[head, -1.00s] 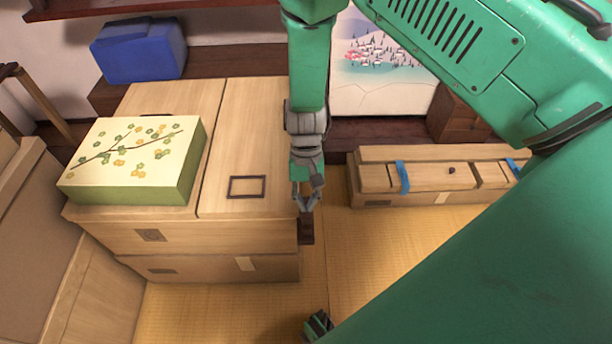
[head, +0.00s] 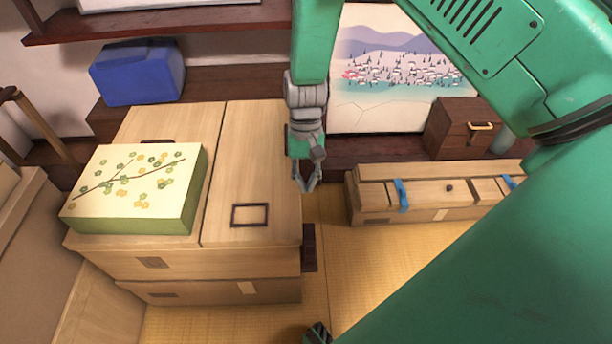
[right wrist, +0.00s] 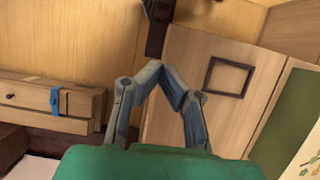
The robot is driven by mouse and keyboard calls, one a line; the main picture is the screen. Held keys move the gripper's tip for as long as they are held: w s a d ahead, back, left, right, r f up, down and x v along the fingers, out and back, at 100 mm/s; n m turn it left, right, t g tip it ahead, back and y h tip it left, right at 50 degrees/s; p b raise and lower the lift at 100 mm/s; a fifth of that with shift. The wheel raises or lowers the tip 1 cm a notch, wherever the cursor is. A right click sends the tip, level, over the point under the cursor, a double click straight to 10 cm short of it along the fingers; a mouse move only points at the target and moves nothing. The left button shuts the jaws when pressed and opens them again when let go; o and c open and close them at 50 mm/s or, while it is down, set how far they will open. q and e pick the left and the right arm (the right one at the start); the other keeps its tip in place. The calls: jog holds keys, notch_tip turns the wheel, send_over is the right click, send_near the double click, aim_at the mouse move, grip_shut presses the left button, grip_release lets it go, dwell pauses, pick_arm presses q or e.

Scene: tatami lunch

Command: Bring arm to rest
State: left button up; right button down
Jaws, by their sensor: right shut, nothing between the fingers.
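My right gripper (head: 306,184) hangs from my green arm in the middle of the head view, pointing down. It is beside the right edge of the large light-wood box (head: 262,160), in front of the dark ledge. In the right wrist view its fingertips (right wrist: 181,98) meet and hold nothing. The light-wood box top with its dark square frame (right wrist: 228,77) lies to the right of the fingers there. My left gripper is not in view.
A flowered box (head: 130,190) sits on the large box. A long low wooden chest (head: 440,196) with blue straps stands at right. A blue box (head: 137,72) is at the back left. Tatami floor (head: 385,265) is open at front right.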

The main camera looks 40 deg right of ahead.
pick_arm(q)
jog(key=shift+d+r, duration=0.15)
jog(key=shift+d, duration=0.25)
pick_arm(e)
jog(key=shift+w+d+r, duration=0.1)
jog(key=shift+d, duration=0.4)
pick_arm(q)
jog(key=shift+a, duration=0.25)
pick_arm(e)
jog(key=shift+a, duration=0.25)
jog(key=s+d+f+n+t+h, duration=0.1)
jog(key=s+d+f+n+h, duration=0.1)
jog(key=s+f, duration=0.35)
jog(key=s+d+f+n+t+h, duration=0.1)
jog(key=s+d+f+n, duration=0.15)
jog(key=s, duration=0.55)
jog(key=s+a+n+t, duration=0.2)
jog(key=s+a, duration=0.1)
jog(key=s, duration=0.5)
jog(key=shift+a+f+y, duration=0.2)
jog(key=shift+y, duration=0.2)
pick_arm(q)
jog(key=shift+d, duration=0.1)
pick_arm(e)
jog(key=shift+w+d+f+n, duration=0.1)
jog(key=shift+d+n, duration=0.05)
jog(key=shift+n, duration=0.1)
